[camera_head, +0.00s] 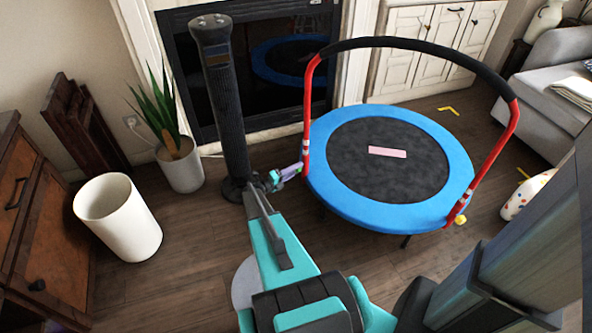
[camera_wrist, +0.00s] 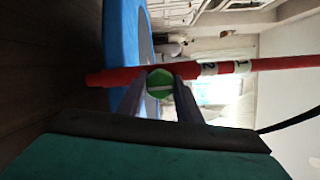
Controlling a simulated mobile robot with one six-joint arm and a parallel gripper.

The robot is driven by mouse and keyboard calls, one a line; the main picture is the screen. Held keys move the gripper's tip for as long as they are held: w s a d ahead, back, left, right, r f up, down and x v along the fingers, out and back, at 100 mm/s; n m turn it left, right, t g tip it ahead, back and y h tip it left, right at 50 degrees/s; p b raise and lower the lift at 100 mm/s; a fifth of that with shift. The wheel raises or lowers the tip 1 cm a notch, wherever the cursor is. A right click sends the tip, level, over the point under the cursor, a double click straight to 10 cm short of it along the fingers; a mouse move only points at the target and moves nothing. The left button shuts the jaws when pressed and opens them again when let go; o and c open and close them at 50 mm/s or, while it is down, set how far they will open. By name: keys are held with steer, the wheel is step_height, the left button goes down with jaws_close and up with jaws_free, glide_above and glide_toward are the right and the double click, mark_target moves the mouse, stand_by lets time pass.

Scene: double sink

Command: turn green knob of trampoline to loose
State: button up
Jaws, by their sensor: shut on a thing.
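The trampoline (camera_head: 338,190) has a blue padded rim, a dark mat and a red handlebar frame with black foam on top. In the head view my gripper (camera_head: 297,168) reaches the lower left red post (camera_head: 307,110); the green knob is not visible there. My gripper's two fingers (camera_wrist: 160,94) are closed on either side of the knob. White bands marked 1 and 2 show on the post.
A dark column (camera_head: 222,110) stands just left of my gripper. A white bin (camera_head: 118,218) and a potted plant (camera_head: 180,165) are farther left. A yellow knob (camera_head: 460,219) is on the right post. A fireplace (camera_head: 260,60) is behind. Bare floor lies in front of the trampoline.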

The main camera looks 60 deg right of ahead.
steer(key=o, duration=1)
steer(key=shift+o, duration=0.2)
steer(key=shift+a, duration=0.1)
steer(key=v, duration=1.3)
steer(key=shift+a+p, duration=0.3)
